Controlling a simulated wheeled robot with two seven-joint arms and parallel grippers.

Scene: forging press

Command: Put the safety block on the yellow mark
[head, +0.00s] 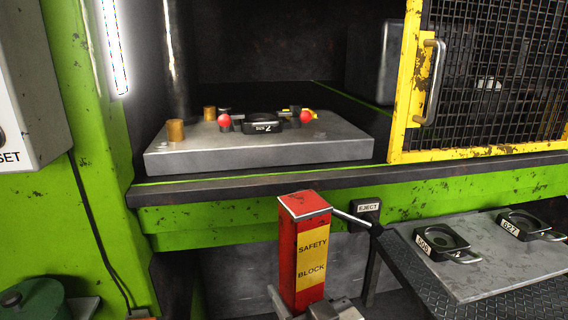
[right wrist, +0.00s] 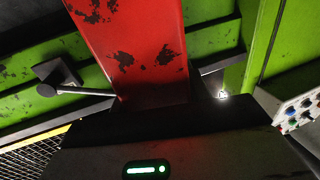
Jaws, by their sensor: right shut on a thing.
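The safety block (head: 314,262) is a tall red post with a yellow label, upright in front of the press bed in the head view. My right gripper (head: 308,306) is shut on its lower part. In the right wrist view the worn red side of the block (right wrist: 135,50) rises from the dark gripper body. A small yellow patch (head: 313,114) shows at the back right of the grey die plate (head: 215,155), partly hidden behind a red knob; I cannot tell whether it is the whole mark. The block is apart from the plate, lower and nearer. My left gripper is out of view.
On the plate are brass posts (head: 176,131), red knobs (head: 224,120) and a black part (head: 262,123). A yellow mesh guard (head: 398,110) stands right. The eject lever (head: 350,218) is close beside the block. A tray (head: 487,279) at right holds two black parts.

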